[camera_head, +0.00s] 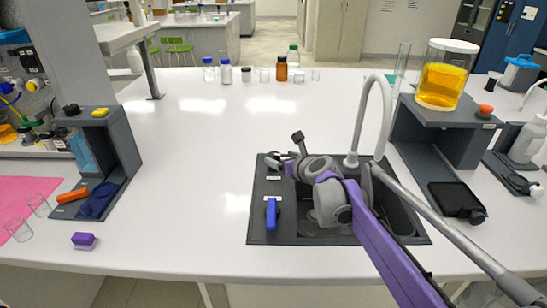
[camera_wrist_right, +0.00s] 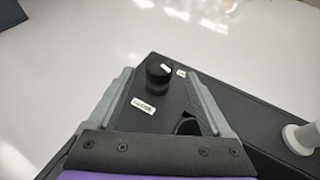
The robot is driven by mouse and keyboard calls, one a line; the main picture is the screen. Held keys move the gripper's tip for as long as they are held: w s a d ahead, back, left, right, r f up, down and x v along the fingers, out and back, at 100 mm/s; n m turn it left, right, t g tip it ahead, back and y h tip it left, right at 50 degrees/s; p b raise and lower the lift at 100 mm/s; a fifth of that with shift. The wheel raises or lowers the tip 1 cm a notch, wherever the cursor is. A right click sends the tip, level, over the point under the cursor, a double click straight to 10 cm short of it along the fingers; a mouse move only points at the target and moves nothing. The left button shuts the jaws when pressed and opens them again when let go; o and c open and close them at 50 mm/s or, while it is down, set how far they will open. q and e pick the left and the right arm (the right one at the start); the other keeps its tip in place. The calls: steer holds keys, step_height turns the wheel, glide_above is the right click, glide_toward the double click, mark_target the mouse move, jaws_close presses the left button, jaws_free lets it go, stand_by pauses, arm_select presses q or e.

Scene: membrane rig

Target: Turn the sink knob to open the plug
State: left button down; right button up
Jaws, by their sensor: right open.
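The dark grey sink unit (camera_head: 262,232) is set into the white bench. Its small black knob (camera_wrist_right: 157,74) shows in the right wrist view, with a white mark on top turned towards a small white label (camera_wrist_right: 181,73). A second label, reading CLOSE (camera_wrist_right: 143,105), lies nearer the gripper. My right gripper (camera_head: 284,163) is open over the sink's back left corner. In the wrist view its two fingers lie on either side of the knob, with gaps between; I cannot tell its height above it. The plug is hidden behind my right arm. My left gripper is not in view.
A blue handle (camera_head: 271,214) stands on the sink's left ledge. The curved grey faucet (camera_head: 386,110) rises behind the basin, close to my arm. Grey stands are at left (camera_head: 127,150) and right (camera_head: 440,125). Bottles (camera_head: 226,72) line the back.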

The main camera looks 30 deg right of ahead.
mark_target(276, 154)
steer(key=x, duration=0.6)
steer(key=shift+b, duration=0.35)
jaws_close()
steer(key=shift+r+n+y+p, duration=0.15)
steer(key=shift+n+y+p, duration=0.3)
steer(key=shift+p, duration=0.3)
steer(key=n+y+p, duration=0.2)
steer(key=shift+d+y, duration=0.1)
steer(key=shift+y, duration=0.25)
steer(key=n+g+y+p, duration=0.1)
steer(key=n+y, duration=0.1)
steer(key=y, duration=0.1)
steer(key=n+g+y+p, duration=0.1)
steer(key=n+y+p, duration=0.1)
steer(key=n, duration=0.1)
steer(key=shift+n+g+y+p, duration=0.25)
steer(key=shift+g+y+p, duration=0.05)
steer(key=shift+y, duration=0.1)
steer(key=shift+n+g+y+p, duration=1.55)
steer(key=shift+n+g, duration=0.25)
steer(key=shift+n, duration=0.3)
